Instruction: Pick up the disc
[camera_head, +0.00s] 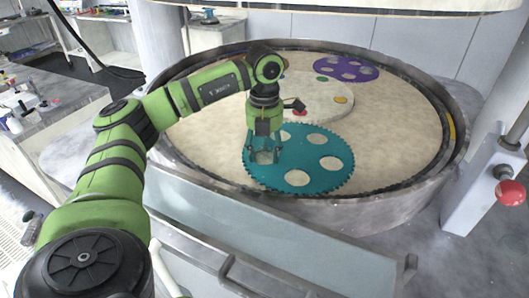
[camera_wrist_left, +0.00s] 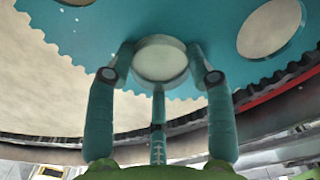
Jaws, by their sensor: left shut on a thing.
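My left gripper (camera_head: 263,158) reaches down over the near-left part of a teal toothed carrier (camera_head: 316,182) with several round holes. In the left wrist view, its fingers (camera_wrist_left: 160,72) are closed around a small round disc (camera_wrist_left: 161,60) with a pale face. The teal carrier (camera_wrist_left: 200,18) fills the top of that view behind the disc, and a round hole (camera_wrist_left: 270,27) shows at the right. In the head view the fingers largely hide the disc. I cannot tell whether the disc is clear of the carrier. My right gripper is in neither view.
The carrier lies on a beige round platen (camera_head: 400,140) inside a raised grey rim (camera_head: 340,212). A white central plate (camera_head: 322,98) with coloured spots and a purple carrier (camera_head: 346,68) lie farther back. A red button (camera_head: 509,192) stands at right. A cluttered bench (camera_head: 60,110) is at left.

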